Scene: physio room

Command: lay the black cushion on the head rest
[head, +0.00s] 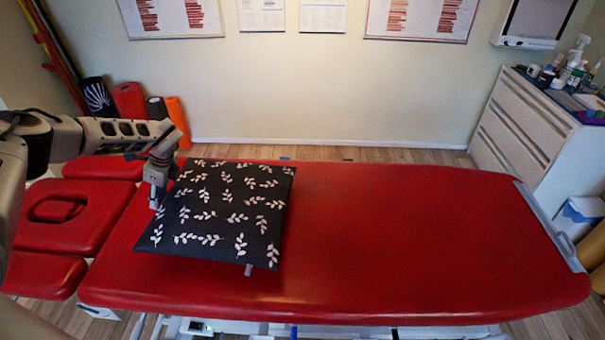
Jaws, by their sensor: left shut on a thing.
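The black cushion (226,214), with a white leaf pattern, is over the left part of the red treatment table (400,240). I cannot tell whether it rests flat or is held slightly above the surface. My left gripper (157,201) is shut on the cushion's left edge. The red head rest (95,226), with an oval face hole, is at the table's left end, to the left of the gripper and cushion. No part of the cushion is over the head rest. My right gripper is not in view.
Red side pads (42,274) flank the head rest. Rolled mats (130,101) stand by the wall behind it. A white drawer cabinet (530,125) with bottles stands at the right. The middle and right of the table are clear.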

